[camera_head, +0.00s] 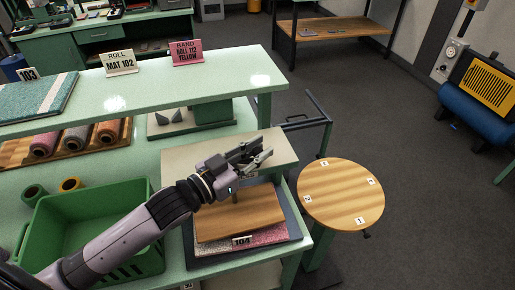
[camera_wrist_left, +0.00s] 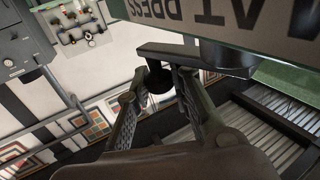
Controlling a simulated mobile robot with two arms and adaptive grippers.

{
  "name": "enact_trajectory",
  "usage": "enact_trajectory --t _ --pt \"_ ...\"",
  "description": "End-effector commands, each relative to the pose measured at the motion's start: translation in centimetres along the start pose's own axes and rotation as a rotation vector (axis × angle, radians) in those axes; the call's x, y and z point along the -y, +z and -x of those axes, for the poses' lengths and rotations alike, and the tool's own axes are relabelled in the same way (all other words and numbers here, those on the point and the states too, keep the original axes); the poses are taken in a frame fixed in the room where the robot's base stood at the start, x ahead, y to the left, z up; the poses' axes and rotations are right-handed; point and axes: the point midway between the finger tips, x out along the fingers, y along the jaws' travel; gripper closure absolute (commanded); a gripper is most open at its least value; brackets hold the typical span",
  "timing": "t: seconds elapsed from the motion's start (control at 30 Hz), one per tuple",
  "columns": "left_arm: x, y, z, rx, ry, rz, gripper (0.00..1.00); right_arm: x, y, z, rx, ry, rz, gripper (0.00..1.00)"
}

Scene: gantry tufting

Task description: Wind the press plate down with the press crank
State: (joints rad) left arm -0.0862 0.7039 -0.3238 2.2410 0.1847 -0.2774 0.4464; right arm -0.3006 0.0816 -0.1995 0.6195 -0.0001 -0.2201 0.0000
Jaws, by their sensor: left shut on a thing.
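The mat press has a pale top beam (camera_head: 185,160), and its upside-down lettering shows in the left wrist view (camera_wrist_left: 255,20). Under it the wooden press plate (camera_head: 265,207) lies over a speckled mat (camera_head: 283,231) tagged 104; I cannot tell whether they touch. My left gripper (camera_head: 254,154) is above the beam's right part. In the left wrist view my gripper (camera_wrist_left: 155,88) is shut on the dark knob of the press crank (camera_wrist_left: 190,50), whose flat arm runs right to a hub beneath the lettered panel. In the head view my gripper hides most of the crank. My right gripper is not in view.
A green crate (camera_head: 95,213) stands left of the press, under my left arm. A round wooden table (camera_head: 345,200) with numbered tags stands to the right. A raised green shelf (camera_head: 180,92) with signs runs behind. Open floor lies beyond on the right.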

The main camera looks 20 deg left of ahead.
Motion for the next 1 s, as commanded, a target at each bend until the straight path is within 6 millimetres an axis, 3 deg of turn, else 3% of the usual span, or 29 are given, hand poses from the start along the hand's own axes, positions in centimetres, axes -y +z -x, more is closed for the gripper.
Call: enact_trajectory --t 0.1,0.13,0.4,0.77,1.0 --pt "0.0 0.0 0.0 0.0 -0.001 0.001 1.0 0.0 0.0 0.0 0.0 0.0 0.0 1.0" --pt "0.0 0.0 0.0 0.0 -0.001 0.001 0.8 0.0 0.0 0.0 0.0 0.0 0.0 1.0" --pt "0.0 0.0 0.0 0.0 -0.001 0.001 0.62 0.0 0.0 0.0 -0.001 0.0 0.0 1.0" --pt "0.0 0.0 0.2 0.001 -0.002 0.001 0.6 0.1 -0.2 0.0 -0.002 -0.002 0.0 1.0" --pt "-0.1 0.2 2.9 0.005 -0.001 0.001 0.6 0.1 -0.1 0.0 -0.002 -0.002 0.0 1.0"
